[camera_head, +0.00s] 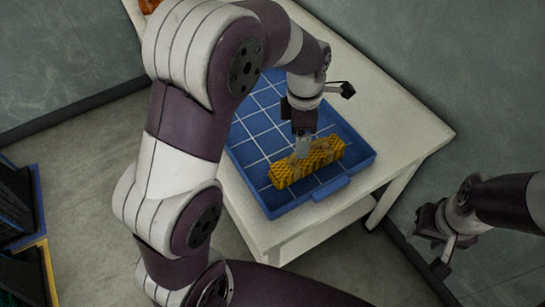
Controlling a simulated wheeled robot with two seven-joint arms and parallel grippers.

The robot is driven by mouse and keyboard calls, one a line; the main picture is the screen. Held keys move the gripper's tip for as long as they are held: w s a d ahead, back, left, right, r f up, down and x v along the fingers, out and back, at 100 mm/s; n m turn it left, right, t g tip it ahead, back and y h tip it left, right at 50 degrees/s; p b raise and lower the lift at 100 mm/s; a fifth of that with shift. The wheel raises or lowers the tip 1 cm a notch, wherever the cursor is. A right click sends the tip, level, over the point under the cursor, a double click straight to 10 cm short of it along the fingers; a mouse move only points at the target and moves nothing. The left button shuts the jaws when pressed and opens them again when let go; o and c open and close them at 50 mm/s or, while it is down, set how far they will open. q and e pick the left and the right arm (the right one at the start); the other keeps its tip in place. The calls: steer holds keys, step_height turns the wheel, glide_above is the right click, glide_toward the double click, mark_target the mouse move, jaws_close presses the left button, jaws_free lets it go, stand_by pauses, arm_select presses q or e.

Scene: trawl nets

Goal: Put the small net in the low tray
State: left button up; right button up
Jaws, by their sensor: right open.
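The small net is a yellow-orange mesh bundle (288,173), lying lengthwise in the front part of the blue low tray (275,206). The tray has a white grid on its floor and sits on the pale table. My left gripper (303,148) points down at the middle of the net, with its fingertips at the net's upper side. Whether its fingers close on the net is hidden. My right gripper (432,246) is open and empty, off the table at the right.
The white table (400,115) has bare room right of the tray. An orange thing (148,5) is cut off at the table's far left. Dark crates with blue and yellow rims (38,205) stand at the left edge. Grey walls close in behind.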

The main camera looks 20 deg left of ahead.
arm_select(q)
steer(key=s+a+f+m, duration=0.1)
steer(key=s+a+m, duration=0.2)
steer(key=s+m, duration=0.3)
steer(key=s+a+f+m+t, duration=0.1)
steer(key=s+m, duration=0.6)
steer(key=m, duration=0.9)
steer(key=shift+s+a+f, duration=0.15)
steer(key=shift+a+f, duration=0.4)
steer(key=shift+a, duration=0.45)
